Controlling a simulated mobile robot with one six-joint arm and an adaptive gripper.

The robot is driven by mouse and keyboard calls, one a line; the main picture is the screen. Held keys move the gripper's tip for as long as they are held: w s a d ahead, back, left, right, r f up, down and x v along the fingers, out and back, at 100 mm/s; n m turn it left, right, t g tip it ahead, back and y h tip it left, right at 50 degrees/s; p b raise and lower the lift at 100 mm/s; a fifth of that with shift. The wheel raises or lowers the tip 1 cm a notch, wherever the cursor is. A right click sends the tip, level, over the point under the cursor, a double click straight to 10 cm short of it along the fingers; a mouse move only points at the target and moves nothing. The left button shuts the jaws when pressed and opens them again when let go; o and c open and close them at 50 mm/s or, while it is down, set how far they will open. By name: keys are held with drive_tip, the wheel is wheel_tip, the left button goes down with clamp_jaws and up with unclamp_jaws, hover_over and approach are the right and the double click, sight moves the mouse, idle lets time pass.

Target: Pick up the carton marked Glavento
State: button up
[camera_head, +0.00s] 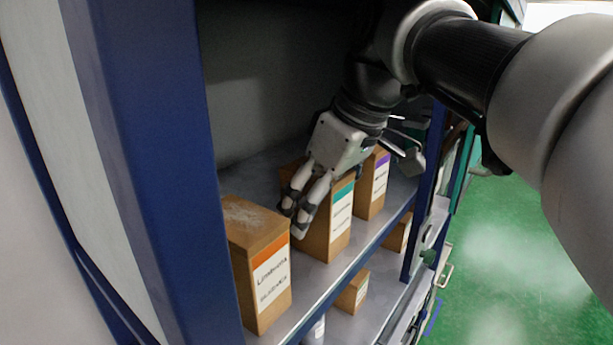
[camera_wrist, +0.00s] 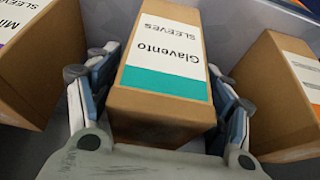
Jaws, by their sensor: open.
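The Glavento carton (camera_wrist: 165,100) is a brown box with a white label and a teal band, reading "Glavento SLEEVES" in the wrist view. In the head view the carton with the teal band (camera_head: 341,222) stands upright on the shelf, in the middle of a row of three. My gripper (camera_wrist: 163,105) is open, with one finger on each side of the Glavento carton. In the head view my gripper (camera_head: 300,215) hides part of that carton. I cannot tell whether the fingers touch it.
An orange-banded carton (camera_head: 257,262) stands nearer on the same shelf (camera_head: 318,275), and a purple-banded carton (camera_head: 373,188) stands farther along. Both neighbours are close to my fingers. A blue upright (camera_head: 160,150) bounds the shelf at left. Smaller cartons (camera_head: 352,292) sit on a lower shelf.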

drive_tip(key=shift+c, duration=0.5)
drive_tip(key=c, duration=1.3)
